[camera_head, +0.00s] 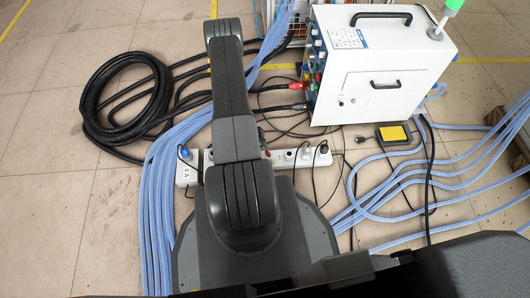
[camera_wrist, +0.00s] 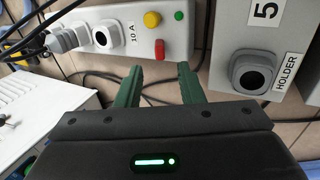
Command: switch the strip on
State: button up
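The white power strip (camera_head: 291,158) lies on the floor behind my arm in the head view, with plugs in its right part; my arm hides some of it. In the wrist view the strip (camera_wrist: 118,51) has a "10 A" label, a red switch (camera_wrist: 159,49), a yellow round button (camera_wrist: 152,19) and a small green lamp (camera_wrist: 178,15). My gripper (camera_wrist: 160,70) has its two green fingers apart and nothing between them. The fingertips are just below the red switch in that picture; I cannot tell whether they touch the strip. The head view hides my gripper.
A grey box marked "5" and "HOLDER" (camera_wrist: 227,75) stands close right of the fingers. The white heater cabinet (camera_head: 382,70), black coiled cable (camera_head: 88,105), blue hoses (camera_head: 160,190) and yellow pedal (camera_head: 394,134) crowd the floor. Bare tile shows at left.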

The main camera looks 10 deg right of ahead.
aim_at(266, 152)
jog(key=b+x, duration=0.1)
jog(key=x, duration=0.5)
jog(key=shift+c, duration=0.4)
grip_shut()
